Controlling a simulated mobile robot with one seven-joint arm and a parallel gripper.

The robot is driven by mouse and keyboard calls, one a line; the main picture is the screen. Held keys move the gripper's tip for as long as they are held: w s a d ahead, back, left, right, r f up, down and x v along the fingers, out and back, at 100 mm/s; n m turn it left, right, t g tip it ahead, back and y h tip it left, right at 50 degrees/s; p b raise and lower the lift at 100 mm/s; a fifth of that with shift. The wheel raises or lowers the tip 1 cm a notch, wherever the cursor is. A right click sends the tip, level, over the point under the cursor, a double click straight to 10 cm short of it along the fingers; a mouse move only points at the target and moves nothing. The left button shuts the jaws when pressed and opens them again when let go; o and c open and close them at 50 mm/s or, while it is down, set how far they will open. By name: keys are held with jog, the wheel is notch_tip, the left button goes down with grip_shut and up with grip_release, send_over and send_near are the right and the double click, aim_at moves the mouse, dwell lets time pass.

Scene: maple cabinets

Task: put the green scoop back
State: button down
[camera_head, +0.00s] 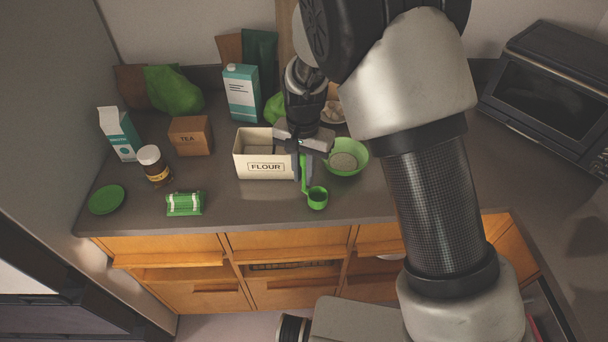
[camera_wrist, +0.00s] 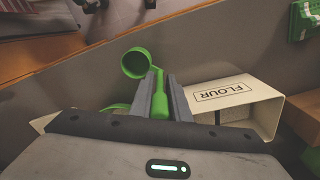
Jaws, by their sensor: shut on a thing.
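The green scoop (camera_head: 317,198) has a round cup and a handle, and it also shows in the wrist view (camera_wrist: 135,65). My gripper (camera_head: 303,182) is shut on the scoop's handle, with the cup sticking out beyond the fingers. The same fingers show in the wrist view (camera_wrist: 163,80) on either side of the handle. The cream FLOUR box (camera_head: 262,170) has an open top and stands just left of my gripper. In the wrist view the box (camera_wrist: 230,93) lies to the right of the fingers. My wrist hides part of the box's right side.
A green bowl (camera_head: 357,166) with pale contents stands right of my gripper. A brown TEA box (camera_head: 190,136), a dark jar (camera_head: 154,166), a green-and-white packet (camera_head: 185,204) and a green disc (camera_head: 107,199) stand left. The counter's front edge is close to the scoop. A black oven (camera_head: 545,97) is at right.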

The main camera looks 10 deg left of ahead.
jog(key=shift+f, duration=0.5)
jog(key=shift+f, duration=0.2)
jog(key=c, duration=1.7)
grip_release()
jog(key=shift+o, duration=0.2)
jog(key=shift+r, duration=0.1)
notch_tip(320, 180, up, 12)
jog(key=shift+r, duration=0.15)
